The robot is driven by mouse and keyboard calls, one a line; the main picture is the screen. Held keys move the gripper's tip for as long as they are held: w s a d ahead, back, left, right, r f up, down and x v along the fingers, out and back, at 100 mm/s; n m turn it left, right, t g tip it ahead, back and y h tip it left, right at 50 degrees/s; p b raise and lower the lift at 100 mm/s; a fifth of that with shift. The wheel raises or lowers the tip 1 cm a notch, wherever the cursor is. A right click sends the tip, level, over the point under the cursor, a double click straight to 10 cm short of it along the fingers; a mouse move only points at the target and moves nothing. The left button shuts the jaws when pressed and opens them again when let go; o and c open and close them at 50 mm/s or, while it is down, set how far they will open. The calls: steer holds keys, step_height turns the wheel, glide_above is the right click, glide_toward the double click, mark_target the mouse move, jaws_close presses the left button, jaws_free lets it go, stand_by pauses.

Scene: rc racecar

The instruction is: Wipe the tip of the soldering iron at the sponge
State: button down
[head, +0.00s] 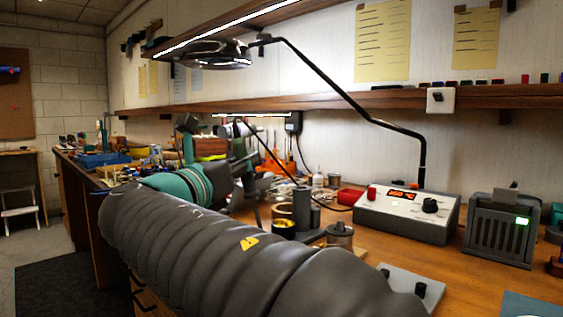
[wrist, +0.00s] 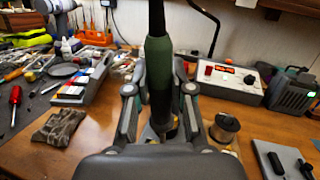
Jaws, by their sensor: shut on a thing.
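My gripper (wrist: 160,92) is shut on the soldering iron (wrist: 158,65), a dark green and black handle that stands about upright between the two fingers in the wrist view. The iron's lower end and tip are hidden or too dark to tell behind the gripper body. In the head view my arm covers most of the gripper and the iron. The soldering station (head: 405,215), a light box with a red lit display and a black knob, stands to the right; it also shows in the wrist view (wrist: 228,82). I cannot pick out the sponge with certainty.
A metal spool or tin (wrist: 227,128) stands just right of my gripper. A grey unit with a green light (head: 500,228) is at far right. A crumpled brown cloth (wrist: 58,130) and a red screwdriver (wrist: 15,100) lie left. A lamp arm (head: 350,100) hangs overhead.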

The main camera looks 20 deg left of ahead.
steer(key=shift+s+d, duration=0.15)
steer(key=shift+d, duration=0.1)
stand_by(0.4)
steer(key=shift+r, duration=0.1)
steer(key=shift+r, duration=2.95)
steer(key=shift+f, duration=0.1)
steer(key=shift+m+g, duration=0.9)
steer(key=shift+w+d+f, duration=0.2)
steer(key=shift+w+f, duration=0.55)
steer(key=shift+f, duration=0.1)
steer(key=shift+w+d+f, duration=0.15)
steer(key=shift+w+f, duration=0.55)
steer(key=shift+f, duration=0.1)
steer(key=shift+f+b, duration=0.35)
steer(key=shift+f, duration=0.75)
